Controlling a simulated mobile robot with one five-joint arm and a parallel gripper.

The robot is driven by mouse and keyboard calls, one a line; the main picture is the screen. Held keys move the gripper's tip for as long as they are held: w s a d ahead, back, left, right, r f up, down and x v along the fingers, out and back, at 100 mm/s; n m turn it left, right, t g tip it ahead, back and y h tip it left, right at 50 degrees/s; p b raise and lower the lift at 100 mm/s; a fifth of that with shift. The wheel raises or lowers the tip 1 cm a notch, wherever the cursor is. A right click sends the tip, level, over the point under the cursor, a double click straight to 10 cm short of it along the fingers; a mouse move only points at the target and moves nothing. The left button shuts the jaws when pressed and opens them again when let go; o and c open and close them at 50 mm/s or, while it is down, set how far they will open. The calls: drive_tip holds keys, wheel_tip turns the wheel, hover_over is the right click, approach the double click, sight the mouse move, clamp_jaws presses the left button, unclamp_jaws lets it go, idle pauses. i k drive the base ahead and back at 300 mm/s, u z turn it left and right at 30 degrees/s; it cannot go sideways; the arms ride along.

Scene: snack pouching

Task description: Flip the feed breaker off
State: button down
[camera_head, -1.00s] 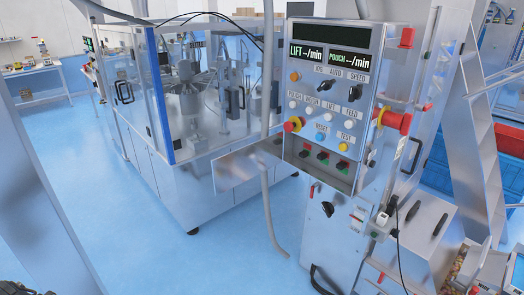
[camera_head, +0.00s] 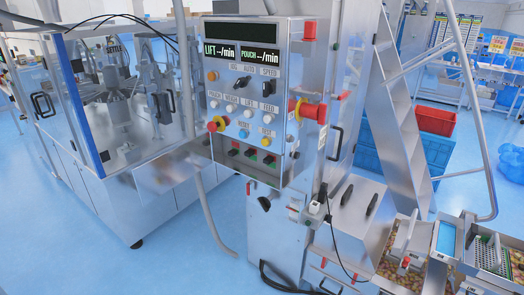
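The control panel (camera_head: 250,95) stands in the middle of the view, with lift and pouch readouts at its top. The FEED label (camera_head: 268,107) sits on the panel's right side, at the end of the row reading POUCH, WEIGH, LIFT, FEED, with round white lamps or buttons by it. Below, a recessed strip holds small black switches (camera_head: 250,154) with red and green marks. They are too small to tell which is the feed breaker or how each is set. My gripper is not in view.
A grey conduit (camera_head: 205,205) hangs at the left. A glass-walled machine (camera_head: 110,110) stands left. Blue floor (camera_head: 190,265) is open in front.

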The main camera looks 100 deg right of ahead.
sight(250, 152)
drive_tip(key=k, duration=0.4)
drive_tip(key=z, duration=0.9)
drive_tip(key=i, duration=0.5)
